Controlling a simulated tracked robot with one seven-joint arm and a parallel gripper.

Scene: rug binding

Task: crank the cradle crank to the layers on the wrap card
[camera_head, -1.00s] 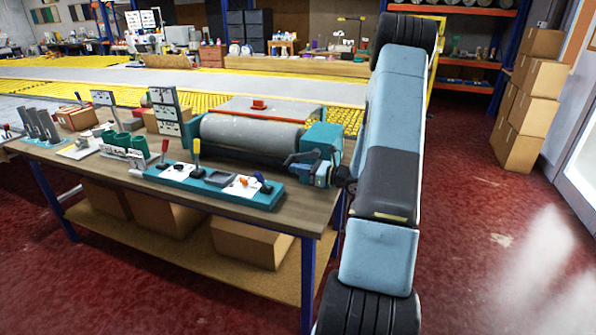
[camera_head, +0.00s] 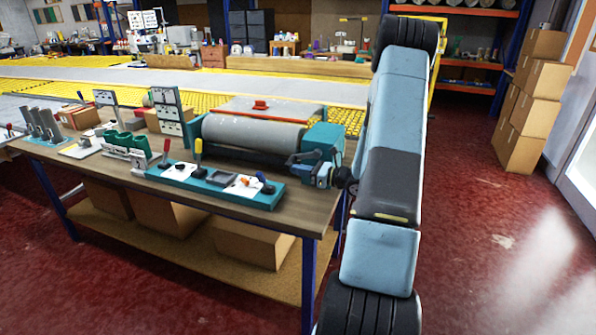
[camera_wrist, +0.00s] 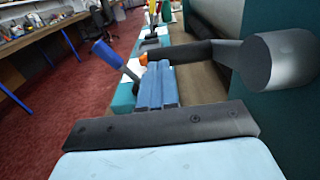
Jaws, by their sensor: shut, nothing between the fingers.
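The cradle holds a grey roll (camera_head: 250,132) between teal end blocks (camera_head: 324,140) on the workbench. The cradle crank is at its right end; in the wrist view its dark arm (camera_wrist: 205,50) runs left from a thick grey hub (camera_wrist: 275,62). My gripper (camera_wrist: 157,72) is shut and empty, its blue fingers just below and beside the crank arm's far end. I cannot tell if they touch it. In the head view my gripper (camera_head: 322,174) is small beside the crank.
A teal control panel (camera_head: 215,182) with levers and knobs lies along the bench front. A blue-handled lever (camera_wrist: 112,58) stands left of my fingers in the wrist view. Stacked cartons (camera_head: 530,100) are at right; the red floor is clear.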

